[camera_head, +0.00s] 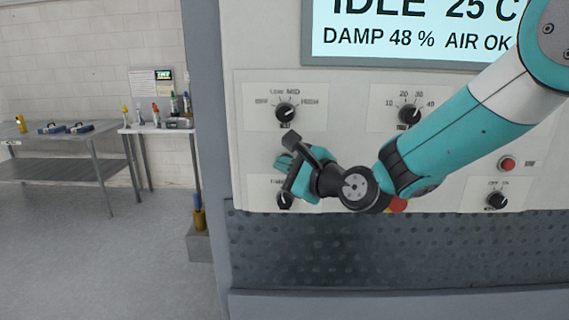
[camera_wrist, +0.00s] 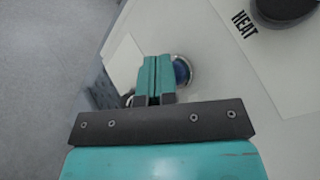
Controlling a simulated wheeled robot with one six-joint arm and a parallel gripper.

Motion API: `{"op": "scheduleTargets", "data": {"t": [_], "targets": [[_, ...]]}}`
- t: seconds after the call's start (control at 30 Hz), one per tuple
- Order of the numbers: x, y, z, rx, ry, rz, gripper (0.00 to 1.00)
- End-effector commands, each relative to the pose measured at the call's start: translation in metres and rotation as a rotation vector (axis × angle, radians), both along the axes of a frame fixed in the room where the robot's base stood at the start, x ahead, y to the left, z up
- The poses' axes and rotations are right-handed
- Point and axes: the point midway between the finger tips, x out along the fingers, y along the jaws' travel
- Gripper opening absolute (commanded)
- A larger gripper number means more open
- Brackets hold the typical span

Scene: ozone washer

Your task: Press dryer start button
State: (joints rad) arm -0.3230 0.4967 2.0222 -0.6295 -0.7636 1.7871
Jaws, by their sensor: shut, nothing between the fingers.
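The dryer's control panel (camera_head: 345,150) is a pale upright face with labelled knobs. In the wrist view a round blue button (camera_wrist: 182,71) with a metal ring sits just right of my gripper (camera_wrist: 157,60), partly covered by the fingers. Its label is not readable, and my gripper hides it in the head view. My gripper (camera_head: 284,163) is shut and empty, with its teal fingers close together in front of the panel. I cannot tell whether the fingertips touch the panel or the button.
The heat knob (camera_head: 286,112) is above my gripper; another knob (camera_head: 284,200) is below it. A red button (camera_head: 508,164) is at the right. The display (camera_head: 420,30) reads IDLE 25 C, DAMP 48 %, AIR OK. Tables (camera_head: 65,170) stand at left beyond clear floor.

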Motion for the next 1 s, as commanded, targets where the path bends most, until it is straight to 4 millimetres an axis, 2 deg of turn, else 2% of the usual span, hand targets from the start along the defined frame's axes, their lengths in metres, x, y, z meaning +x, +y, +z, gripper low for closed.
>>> {"op": "scheduleTargets", "data": {"t": [0.63, 1.0], "targets": [[0.003, 0.000, 0.000, -0.001, -0.001, -0.001, 0.00], [-0.013, 0.000, 0.000, 0.000, 0.000, 0.000, 0.00]]}}
